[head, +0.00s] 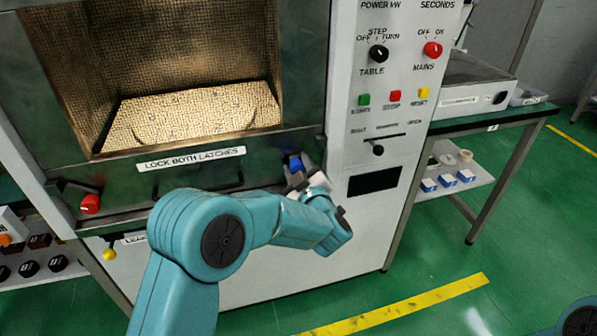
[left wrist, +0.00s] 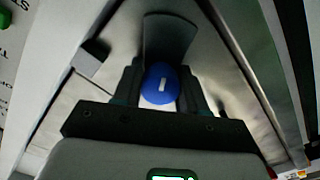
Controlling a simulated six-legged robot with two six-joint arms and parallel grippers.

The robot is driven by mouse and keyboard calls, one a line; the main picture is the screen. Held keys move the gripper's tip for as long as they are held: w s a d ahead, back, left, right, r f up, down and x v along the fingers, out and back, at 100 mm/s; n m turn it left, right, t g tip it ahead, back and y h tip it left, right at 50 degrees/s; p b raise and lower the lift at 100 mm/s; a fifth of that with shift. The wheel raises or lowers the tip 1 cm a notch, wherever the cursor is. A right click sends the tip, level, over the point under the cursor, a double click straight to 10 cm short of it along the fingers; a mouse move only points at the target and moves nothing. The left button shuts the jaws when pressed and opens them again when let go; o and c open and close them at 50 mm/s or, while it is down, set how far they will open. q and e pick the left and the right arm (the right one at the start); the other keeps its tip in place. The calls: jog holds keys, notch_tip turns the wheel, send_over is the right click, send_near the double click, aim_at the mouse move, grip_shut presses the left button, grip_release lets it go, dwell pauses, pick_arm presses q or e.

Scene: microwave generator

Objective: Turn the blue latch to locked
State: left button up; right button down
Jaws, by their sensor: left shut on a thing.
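The blue latch (head: 295,163) is at the lower right corner of the microwave door, mostly covered by my left gripper (head: 300,178). In the left wrist view the round blue knob of the latch (left wrist: 160,85) has a short white mark, which runs roughly up and down in that picture. It sits between the two dark fingers of my left gripper (left wrist: 161,92), which is shut on it. The latch's lever and its locked position cannot be made out in the head view. My right gripper is not in view.
The red latch (head: 90,204) is at the door's lower left, below the label "LOCK BOTH LATCHES" (head: 190,158). A white control panel (head: 385,120) with knobs and buttons stands right of the blue latch. The floor in front is clear.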

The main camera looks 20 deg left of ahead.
pick_arm(q)
jog(key=n+b, duration=0.5)
jog(key=b, duration=0.2)
jog(key=n+b, duration=0.6)
jog(key=b, duration=0.2)
jog(key=shift+d+f, duration=0.1)
jog(key=shift+f, duration=0.1)
jog(key=n+b, duration=0.3)
jog(key=n, duration=0.1)
jog(key=shift+r, duration=0.2)
jog(key=shift+r+n+b, duration=0.15)
jog(key=shift+n+b, duration=0.45)
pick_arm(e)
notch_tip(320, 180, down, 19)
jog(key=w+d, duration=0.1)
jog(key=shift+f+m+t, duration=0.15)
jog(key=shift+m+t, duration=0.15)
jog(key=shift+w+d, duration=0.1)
pick_arm(q)
jog(key=shift+r, duration=0.1)
jog(key=o, duration=1)
jog(key=shift+o, duration=0.2)
